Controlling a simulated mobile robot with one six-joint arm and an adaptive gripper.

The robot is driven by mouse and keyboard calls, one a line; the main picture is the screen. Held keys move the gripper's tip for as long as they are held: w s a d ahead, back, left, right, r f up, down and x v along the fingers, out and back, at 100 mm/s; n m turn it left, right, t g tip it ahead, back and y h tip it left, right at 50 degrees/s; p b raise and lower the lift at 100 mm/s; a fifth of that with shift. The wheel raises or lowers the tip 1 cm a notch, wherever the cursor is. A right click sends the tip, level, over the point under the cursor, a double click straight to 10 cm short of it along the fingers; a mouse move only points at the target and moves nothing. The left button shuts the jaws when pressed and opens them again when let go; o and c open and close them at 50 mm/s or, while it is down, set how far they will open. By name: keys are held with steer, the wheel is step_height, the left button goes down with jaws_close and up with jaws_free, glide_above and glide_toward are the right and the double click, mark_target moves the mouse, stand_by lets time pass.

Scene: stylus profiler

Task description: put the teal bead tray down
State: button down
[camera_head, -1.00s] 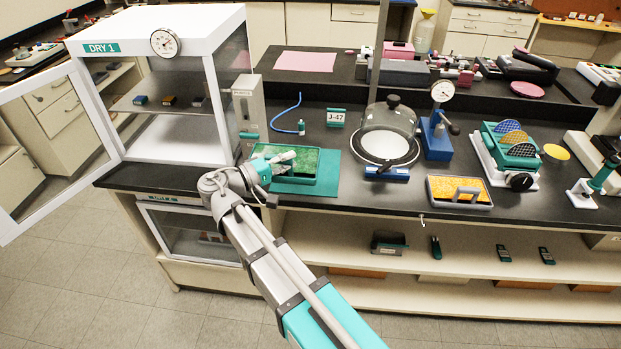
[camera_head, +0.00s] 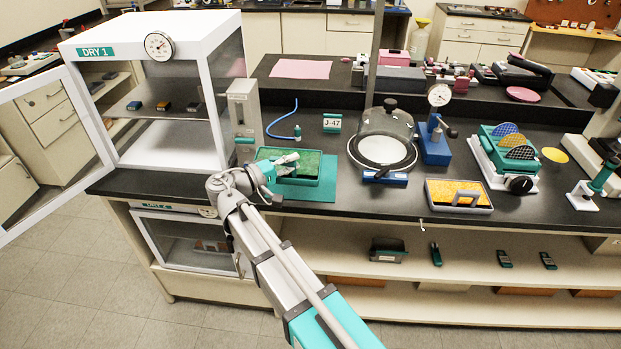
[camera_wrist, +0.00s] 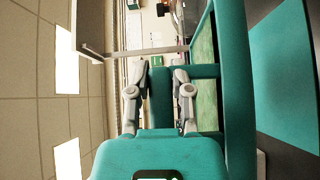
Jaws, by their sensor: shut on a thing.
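The teal bead tray (camera_head: 306,182) has low walls and a fill of green beads. My gripper (camera_head: 289,160) reaches in from the left and is shut on the tray. In the wrist view, the fingers of my gripper (camera_wrist: 160,75) close around a teal upright part of the tray, and the tray's wall (camera_wrist: 236,90) runs beside them. The mat (camera_wrist: 285,75) shows at the right there. I cannot tell whether the tray's underside touches the mat.
A white cabinet marked DRY 1 (camera_head: 150,45) stands left with its door (camera_head: 108,140) open. A grey box (camera_head: 244,115) and a blue hose (camera_head: 285,119) are behind the tray. A bell jar (camera_head: 385,135) and a yellow-filled tray (camera_head: 458,207) stand to the right.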

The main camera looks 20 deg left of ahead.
mark_target(305, 165)
steer(key=w, duration=0.1)
steer(key=w+f+b, duration=0.1)
steer(key=w, duration=0.1)
steer(key=w+f+b, duration=0.1)
steer(key=w, duration=0.1)
steer(key=shift+d+f, duration=0.15)
steer(key=shift+f, duration=0.1)
steer(key=w+f+b, duration=0.1)
steer(key=f+b, duration=0.1)
steer(key=w+f+b, duration=0.2)
steer(key=shift+d, duration=0.15)
steer(key=shift+w+d+f+b, duration=0.1)
steer(key=shift+w+f+b, duration=0.25)
steer(key=shift+w, duration=0.15)
steer(key=shift+w+f+b, duration=0.2)
steer(key=shift+f+b, duration=0.8)
steer(key=shift+w+f+b, duration=0.15)
steer(key=shift+f+b, duration=0.8)
steer(key=shift+f, duration=0.05)
steer(key=shift+f, duration=0.1)
steer(key=c, duration=0.5)
jaws_free()
